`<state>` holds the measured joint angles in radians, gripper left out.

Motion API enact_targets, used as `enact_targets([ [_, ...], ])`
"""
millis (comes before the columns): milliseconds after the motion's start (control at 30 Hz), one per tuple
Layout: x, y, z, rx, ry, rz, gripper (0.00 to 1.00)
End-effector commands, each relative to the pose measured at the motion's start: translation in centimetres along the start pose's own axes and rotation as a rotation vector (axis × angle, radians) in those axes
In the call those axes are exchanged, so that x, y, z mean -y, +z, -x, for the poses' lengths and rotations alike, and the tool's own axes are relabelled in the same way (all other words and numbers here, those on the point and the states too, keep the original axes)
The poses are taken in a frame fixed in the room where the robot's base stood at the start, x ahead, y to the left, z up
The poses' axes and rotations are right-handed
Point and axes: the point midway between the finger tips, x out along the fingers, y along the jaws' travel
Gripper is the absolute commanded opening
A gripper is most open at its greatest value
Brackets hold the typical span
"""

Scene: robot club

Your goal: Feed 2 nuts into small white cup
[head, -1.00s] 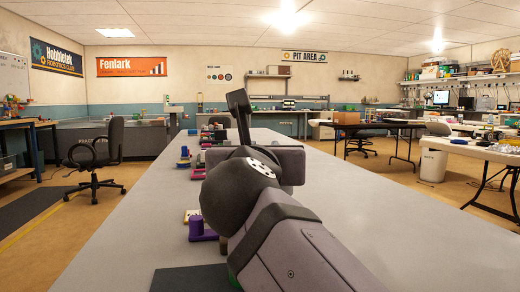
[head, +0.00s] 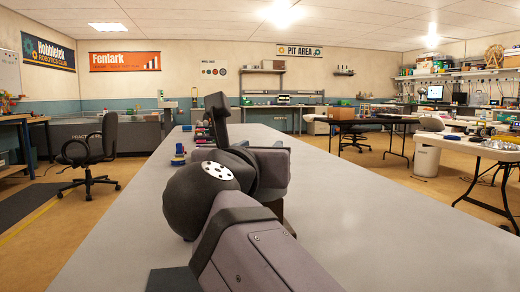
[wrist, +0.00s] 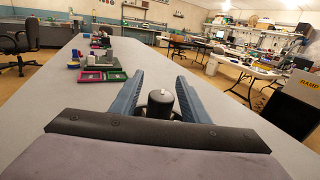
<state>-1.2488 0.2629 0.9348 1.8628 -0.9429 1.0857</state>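My gripper (wrist: 160,82) is open in the wrist view, its two blue fingers spread apart above the grey table (wrist: 220,105). A dark round piece with a pale tip (wrist: 160,97) shows between the finger bases; I cannot tell whether it is part of my gripper. No nut or small white cup can be made out. In the head view my arm covers the middle of the table and hides the gripper's fingertips.
Small red, green and purple trays (wrist: 100,76) lie left of the fingers, with a grey block behind them. Small blue pieces (head: 179,155) sit along the table's left side. The table's right side is clear.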

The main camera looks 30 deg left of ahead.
Motion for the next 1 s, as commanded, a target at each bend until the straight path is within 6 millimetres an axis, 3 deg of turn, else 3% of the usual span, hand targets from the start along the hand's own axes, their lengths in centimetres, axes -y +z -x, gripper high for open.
enact_targets([
  [267,0.1,0.1,0.3,0.002,0.000,-0.001,0.42],
  [700,-0.1,0.1,5.6,0.001,0.004,-0.001,0.42],
  [1000,0.0,0.0,7.3,0.001,0.001,0.000,0.42],
])
